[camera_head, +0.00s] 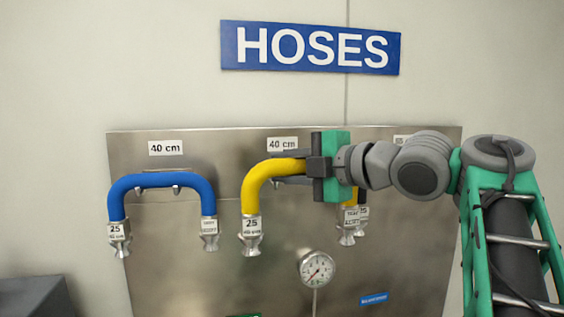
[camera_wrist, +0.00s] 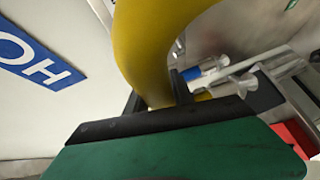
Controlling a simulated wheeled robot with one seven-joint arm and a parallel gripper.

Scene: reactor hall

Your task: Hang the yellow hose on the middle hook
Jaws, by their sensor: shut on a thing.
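The yellow hose (camera_head: 262,180) is bent in an arch with silver end fittings hanging down, in front of the steel panel below the middle "40 cm" label. My gripper (camera_head: 312,168) is shut on the top of the arch, and its body hides part of the hose's right side. The hose also fills the upper middle of the wrist view (camera_wrist: 150,50), between the dark fingers. The middle hook (camera_head: 283,182) is mostly hidden behind the hose and gripper. I cannot tell whether the hose rests on it.
A blue hose (camera_head: 160,181) hangs on the left hook of the steel panel (camera_head: 180,270). A round gauge (camera_head: 317,268) sits below the yellow hose. A blue HOSES sign (camera_head: 310,47) is on the wall above. My arm covers the panel's right part.

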